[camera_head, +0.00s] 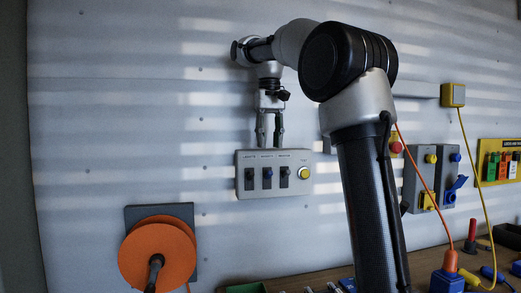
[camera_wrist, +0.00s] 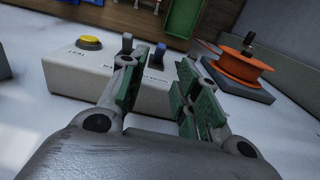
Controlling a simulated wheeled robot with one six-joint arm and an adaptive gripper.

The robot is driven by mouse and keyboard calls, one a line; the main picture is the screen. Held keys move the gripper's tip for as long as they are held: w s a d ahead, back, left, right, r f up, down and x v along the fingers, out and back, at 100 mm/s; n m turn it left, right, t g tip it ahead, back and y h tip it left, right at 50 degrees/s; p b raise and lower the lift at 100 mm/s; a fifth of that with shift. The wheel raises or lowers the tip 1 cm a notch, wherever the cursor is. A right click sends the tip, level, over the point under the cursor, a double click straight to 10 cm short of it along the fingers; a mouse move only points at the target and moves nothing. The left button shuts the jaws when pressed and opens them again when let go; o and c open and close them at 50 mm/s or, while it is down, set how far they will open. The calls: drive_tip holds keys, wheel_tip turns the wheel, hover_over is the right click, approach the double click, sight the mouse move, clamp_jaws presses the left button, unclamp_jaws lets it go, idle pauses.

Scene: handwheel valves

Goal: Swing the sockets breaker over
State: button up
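A grey breaker box (camera_head: 242,190) is on the wall. The labels above the levers are too small to read surely. My gripper (camera_head: 269,146) points down at the box's top edge, fingers apart and empty.
An orange reel (camera_head: 150,250) on a dark plate is at lower left. Grey switch boxes (camera_head: 420,180) with an orange cable and a yellow lockout board (camera_head: 500,150) are at right. A bench (camera_head: 300,280) with tools runs below. The wall left of the breaker box is clear.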

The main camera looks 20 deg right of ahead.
sight(270, 169)
drive_tip(key=shift+f, duration=4.3)
drive_tip(key=shift+c, duration=0.4)
clamp_jaws()
drive_tip(key=shift+s+f, duration=0.1)
